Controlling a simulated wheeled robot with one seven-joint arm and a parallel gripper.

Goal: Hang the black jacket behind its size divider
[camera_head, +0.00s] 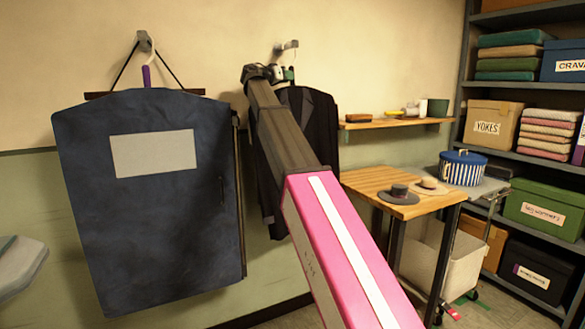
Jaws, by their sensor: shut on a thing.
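The black jacket (318,112) hangs upright in front of the wall, right of the navy garment bag. My arm crosses in front of it and hides much of its left side. My gripper (272,73) is at the top of the jacket, shut on it at the hanger, though the fingers are small and partly hidden. A wall hook (287,46) is just above my gripper. I cannot tell whether the hanger touches this hook. No size divider can be made out clearly.
The navy garment bag (160,225) hangs by cords from another wall hook (144,40), with a purple piece (146,76) at its top. A wooden table (376,181) with two hats, a small wall shelf (390,124) and a storage rack (462,75) stand at right.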

